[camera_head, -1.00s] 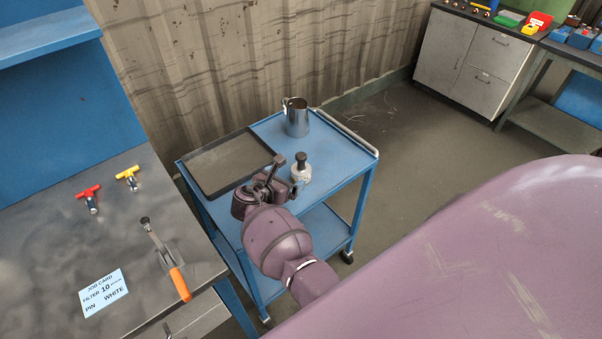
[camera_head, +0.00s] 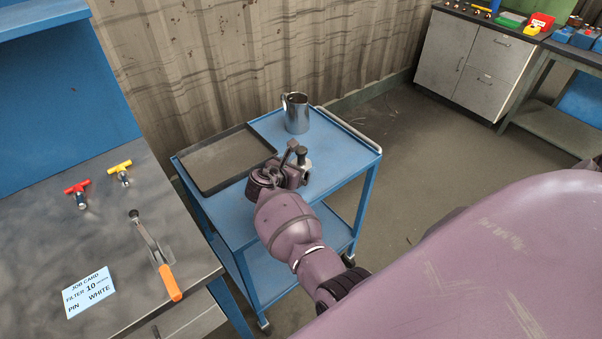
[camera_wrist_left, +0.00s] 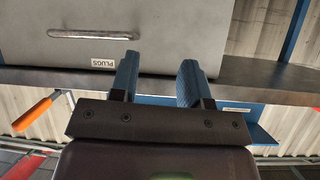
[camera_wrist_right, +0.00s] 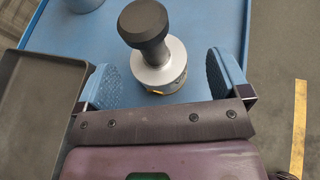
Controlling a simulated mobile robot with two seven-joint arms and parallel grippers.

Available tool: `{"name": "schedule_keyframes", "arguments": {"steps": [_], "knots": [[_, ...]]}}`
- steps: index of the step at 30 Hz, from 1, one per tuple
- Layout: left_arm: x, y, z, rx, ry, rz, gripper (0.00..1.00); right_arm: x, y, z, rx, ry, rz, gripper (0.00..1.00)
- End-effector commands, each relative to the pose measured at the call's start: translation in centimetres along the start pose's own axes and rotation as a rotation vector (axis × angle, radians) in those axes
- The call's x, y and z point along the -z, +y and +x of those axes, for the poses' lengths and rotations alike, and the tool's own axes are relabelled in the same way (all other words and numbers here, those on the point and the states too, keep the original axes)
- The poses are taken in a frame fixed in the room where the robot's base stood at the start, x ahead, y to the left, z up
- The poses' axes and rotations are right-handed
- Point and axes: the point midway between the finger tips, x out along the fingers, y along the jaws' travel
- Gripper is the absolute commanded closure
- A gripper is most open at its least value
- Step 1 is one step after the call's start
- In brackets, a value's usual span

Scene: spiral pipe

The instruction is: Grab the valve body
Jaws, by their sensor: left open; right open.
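The valve body (camera_wrist_right: 160,69) is a silver cylinder with a black knob on top, upright on the blue cart. In the right wrist view it stands between the two open fingers of my right gripper (camera_wrist_right: 166,82), with a gap to the left finger and a smaller one to the right. In the head view the valve body (camera_head: 305,164) is partly hidden behind my right gripper (camera_head: 295,158). My left gripper (camera_wrist_left: 160,80) is open and empty in the left wrist view, near a grey drawer front labelled PLUGS; it is not seen in the head view.
A dark tray (camera_head: 222,160) lies on the left of the blue cart (camera_head: 335,158). A metal jug (camera_head: 296,114) stands at its back. The workbench (camera_head: 40,240) at left holds a red and a yellow T-handled tool, an orange-handled clamp and a job card.

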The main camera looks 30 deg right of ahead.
Motion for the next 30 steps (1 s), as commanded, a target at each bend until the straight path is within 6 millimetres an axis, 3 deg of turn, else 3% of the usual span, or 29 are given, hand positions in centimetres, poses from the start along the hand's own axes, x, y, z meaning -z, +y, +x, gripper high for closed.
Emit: {"name": "schedule_keyframes", "arguments": {"steps": [9,19,30], "knots": [[-3.6,0.3,1.5,-0.002,-0.025,0.001,0.57,0.8,0.3,3.3,0.001,0.0,-0.002,0.06],[-3.9,0.3,1.6,-0.002,-0.027,0.002,0.57,0.3,0.3,3.7,0.0,0.0,0.0,0.06],[-3.7,0.3,1.6,-0.002,-0.024,0.002,0.57,0.3,0.3,3.7,0.0,0.0,-0.001,0.62]]}}
